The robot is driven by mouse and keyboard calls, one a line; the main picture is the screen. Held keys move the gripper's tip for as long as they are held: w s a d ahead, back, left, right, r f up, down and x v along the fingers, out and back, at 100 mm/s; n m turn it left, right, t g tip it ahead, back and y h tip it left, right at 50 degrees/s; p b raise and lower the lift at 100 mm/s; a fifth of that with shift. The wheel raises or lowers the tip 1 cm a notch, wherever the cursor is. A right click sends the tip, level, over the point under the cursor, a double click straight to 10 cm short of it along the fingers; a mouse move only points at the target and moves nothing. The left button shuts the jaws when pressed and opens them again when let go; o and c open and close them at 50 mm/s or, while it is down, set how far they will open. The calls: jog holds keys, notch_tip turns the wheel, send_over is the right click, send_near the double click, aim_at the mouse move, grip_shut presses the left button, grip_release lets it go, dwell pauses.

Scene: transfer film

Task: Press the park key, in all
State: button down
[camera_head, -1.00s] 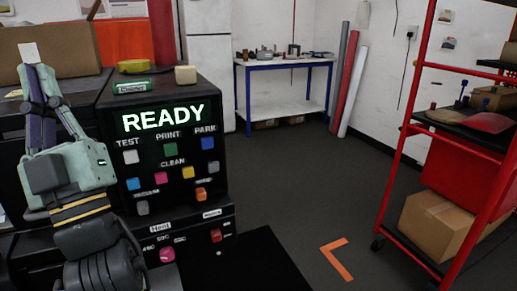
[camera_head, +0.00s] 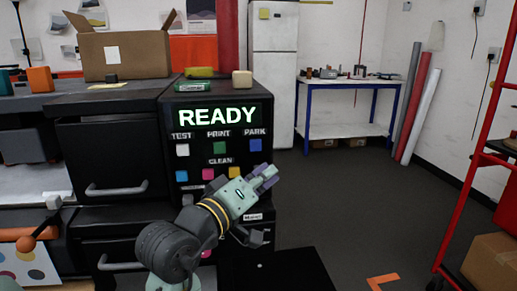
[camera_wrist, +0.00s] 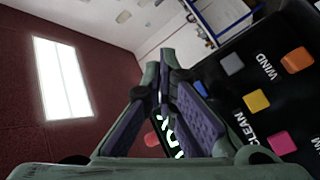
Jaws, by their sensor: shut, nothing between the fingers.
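The park key (camera_head: 255,144) is a blue square key under the PARK label, at the right of the top key row on a black control panel (camera_head: 181,217). The lit screen (camera_head: 217,116) above reads READY. My gripper (camera_head: 268,172) is shut and empty, its fingertips just below the park key in the head view; I cannot tell the gap to the panel. In the wrist view the fingers (camera_wrist: 165,75) point up the picture, with the panel at the right. A blue patch beside the right finger appears to be the park key (camera_wrist: 201,89).
Near the park key are the green print key (camera_head: 219,146), yellow key (camera_head: 234,171) and, in the wrist view, a grey key (camera_wrist: 232,64) and an orange key (camera_wrist: 297,60). A red rack (camera_head: 476,185) stands at the right. The floor between is free.

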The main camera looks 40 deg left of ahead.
aim_at(255, 145)
jog(key=shift+w+a, duration=1.45)
jog(key=shift+a, duration=0.25)
jog(key=shift+w+a, duration=1.45)
jog(key=shift+a, duration=0.25)
jog(key=shift+w+a, duration=0.1)
jog(key=shift+w+a, duration=0.15)
jog(key=shift+a, duration=0.05)
jog(key=shift+w+a+p, duration=0.3)
jog(key=shift+a+p, duration=0.05)
jog(key=shift+p, duration=0.05)
jog(key=shift+s+d, duration=0.55)
jog(key=shift+d, duration=0.1)
